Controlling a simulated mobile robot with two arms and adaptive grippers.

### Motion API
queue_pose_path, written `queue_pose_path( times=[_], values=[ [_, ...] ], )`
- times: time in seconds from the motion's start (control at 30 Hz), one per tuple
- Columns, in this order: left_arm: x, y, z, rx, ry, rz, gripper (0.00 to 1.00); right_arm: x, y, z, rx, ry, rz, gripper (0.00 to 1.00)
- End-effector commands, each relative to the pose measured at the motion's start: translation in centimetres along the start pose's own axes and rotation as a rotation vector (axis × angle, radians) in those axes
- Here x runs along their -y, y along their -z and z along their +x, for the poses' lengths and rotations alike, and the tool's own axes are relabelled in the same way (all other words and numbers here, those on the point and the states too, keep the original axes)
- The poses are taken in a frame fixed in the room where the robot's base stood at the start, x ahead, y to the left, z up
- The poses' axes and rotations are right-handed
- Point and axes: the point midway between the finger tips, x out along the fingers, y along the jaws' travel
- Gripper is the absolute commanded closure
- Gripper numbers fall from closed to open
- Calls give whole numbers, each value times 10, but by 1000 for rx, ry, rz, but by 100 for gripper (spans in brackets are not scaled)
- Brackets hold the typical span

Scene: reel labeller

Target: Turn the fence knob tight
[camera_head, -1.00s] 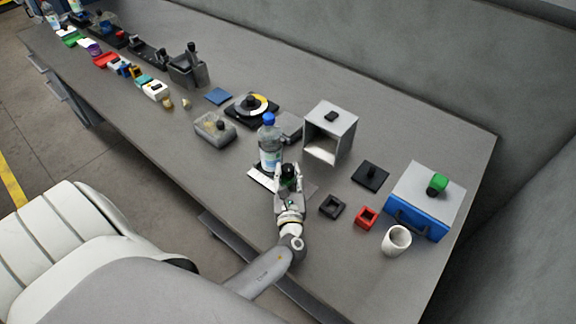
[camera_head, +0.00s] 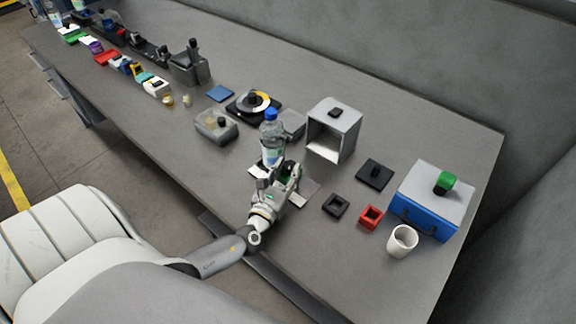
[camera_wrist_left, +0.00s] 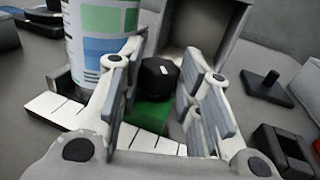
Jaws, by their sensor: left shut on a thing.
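The fence knob (camera_wrist_left: 160,76) is black with a small white mark on top. In the left wrist view it sits above a green fence block (camera_wrist_left: 150,114), beside a white strip with dark lines (camera_wrist_left: 62,108). My left gripper (camera_wrist_left: 163,92) is around the knob, with finger pads on both sides of it, shut on it. In the head view my left gripper (camera_head: 281,177) is just in front of a clear bottle with a blue cap (camera_head: 271,145) and mostly hides the knob. My right gripper is not in view.
The bottle (camera_wrist_left: 102,30) stands close behind the fence. An open grey box (camera_head: 345,133) is behind to the right. A black square holder (camera_head: 335,206), a red one (camera_head: 371,217), a white cup (camera_head: 402,241) and a blue box (camera_head: 425,217) stand to the right.

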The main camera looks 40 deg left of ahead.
Motion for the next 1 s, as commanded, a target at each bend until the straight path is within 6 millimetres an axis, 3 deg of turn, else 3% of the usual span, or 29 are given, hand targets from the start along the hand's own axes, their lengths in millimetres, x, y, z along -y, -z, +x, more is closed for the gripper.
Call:
queue_pose_path(
  times=[0.23,0.77,0.8,0.97,1.0],
  values=[
    [-2,2,0,0,91,1,91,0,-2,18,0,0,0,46],
    [-3,0,0,0,119,-2,91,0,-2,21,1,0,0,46],
    [-3,0,0,0,118,-2,66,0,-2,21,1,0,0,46],
    [-3,0,0,0,118,-2,46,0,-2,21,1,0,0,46],
    [-3,0,0,1,117,-1,46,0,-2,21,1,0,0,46]
  ],
)
